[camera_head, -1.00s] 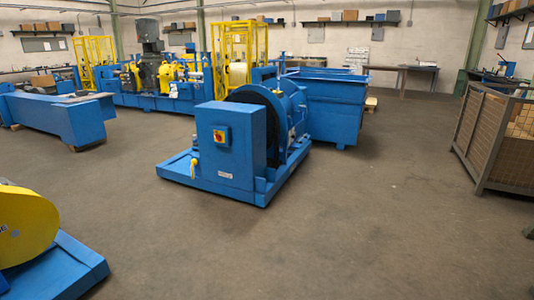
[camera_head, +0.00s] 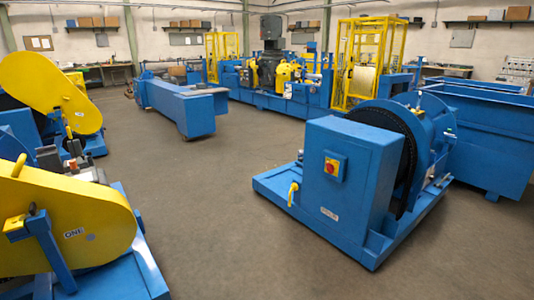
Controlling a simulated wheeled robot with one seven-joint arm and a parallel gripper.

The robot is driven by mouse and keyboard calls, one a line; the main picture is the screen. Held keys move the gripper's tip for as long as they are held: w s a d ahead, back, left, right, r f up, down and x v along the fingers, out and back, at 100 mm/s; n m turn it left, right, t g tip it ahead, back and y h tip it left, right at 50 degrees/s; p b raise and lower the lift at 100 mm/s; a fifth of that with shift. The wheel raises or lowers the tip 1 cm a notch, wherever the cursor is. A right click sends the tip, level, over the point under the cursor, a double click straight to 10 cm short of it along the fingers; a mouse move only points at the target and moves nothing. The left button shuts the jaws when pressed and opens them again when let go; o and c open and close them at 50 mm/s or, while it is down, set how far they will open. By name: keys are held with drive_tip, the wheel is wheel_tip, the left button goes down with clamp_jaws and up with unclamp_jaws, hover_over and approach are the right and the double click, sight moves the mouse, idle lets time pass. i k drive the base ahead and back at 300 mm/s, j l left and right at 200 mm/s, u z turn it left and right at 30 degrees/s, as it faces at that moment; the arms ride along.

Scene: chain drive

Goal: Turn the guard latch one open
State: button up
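A yellow chain guard marked "ONE" (camera_head: 85,225) stands at the lower left, on a blue base (camera_head: 125,275). A small yellow block with a short dark upright piece (camera_head: 20,225) sits at a blue post (camera_head: 50,250) on the guard's near side. This may be the guard latch, but I cannot tell its position from here. The left part of the guard is cut off by the frame edge. My gripper is not in view.
A second yellow guard (camera_head: 60,85) is behind the first. A long blue bench (camera_head: 175,105) lies farther back. The floor (camera_head: 210,200) between them is clear.

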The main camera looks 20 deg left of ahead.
sight(33, 212)
drive_tip(key=i+j+u, duration=0.2)
drive_tip(key=i+u, duration=0.7)
drive_tip(key=i+l+u, duration=0.15)
drive_tip(key=i+u, duration=0.25)
drive_tip(key=i, duration=0.2)
drive_tip(key=i+l+u, duration=0.3)
drive_tip(key=i+u, duration=0.15)
drive_tip(key=i+j+u, duration=0.15)
drive_tip(key=i+u, duration=0.25)
drive_tip(key=i, duration=0.15)
drive_tip(key=i+l+u, duration=0.1)
drive_tip(key=i+u, duration=0.25)
drive_tip(key=i, duration=0.2)
